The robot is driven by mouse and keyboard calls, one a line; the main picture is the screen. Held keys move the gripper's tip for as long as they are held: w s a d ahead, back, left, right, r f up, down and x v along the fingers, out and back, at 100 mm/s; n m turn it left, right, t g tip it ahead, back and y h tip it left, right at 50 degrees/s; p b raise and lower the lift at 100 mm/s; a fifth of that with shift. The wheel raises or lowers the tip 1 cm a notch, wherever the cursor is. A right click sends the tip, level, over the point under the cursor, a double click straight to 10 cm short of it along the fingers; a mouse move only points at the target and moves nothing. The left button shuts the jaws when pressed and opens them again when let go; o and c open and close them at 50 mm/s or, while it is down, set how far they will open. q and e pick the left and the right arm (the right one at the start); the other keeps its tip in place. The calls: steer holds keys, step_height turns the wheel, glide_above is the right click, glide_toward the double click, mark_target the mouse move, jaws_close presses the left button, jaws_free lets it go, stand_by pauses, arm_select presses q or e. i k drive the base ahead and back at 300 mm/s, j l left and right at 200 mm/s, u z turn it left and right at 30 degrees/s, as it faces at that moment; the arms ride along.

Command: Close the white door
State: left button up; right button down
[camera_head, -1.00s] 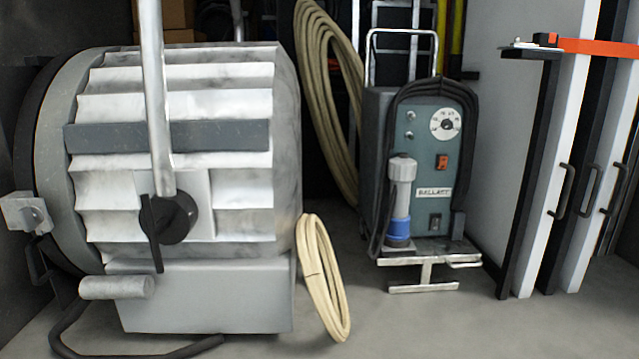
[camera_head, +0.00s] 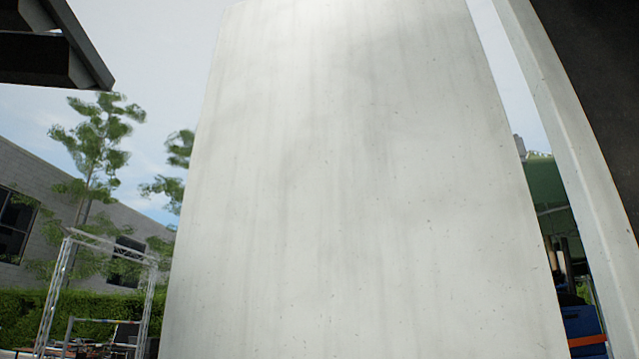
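A large white door panel (camera_head: 350,180) fills the middle of the head view, with faint grey streaks and specks. No handle or latch shows on the visible face. Neither of my grippers is in view.
A dark overhanging part (camera_head: 50,50) is at the top left. A dark surface (camera_head: 600,80) lies at the upper right. A metal truss frame (camera_head: 60,280), trees (camera_head: 95,145) and a grey building (camera_head: 40,210) stand outside at left. A blue object (camera_head: 580,325) shows through the right gap.

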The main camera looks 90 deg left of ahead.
mark_target(357, 186)
steer(key=u, duration=2.7)
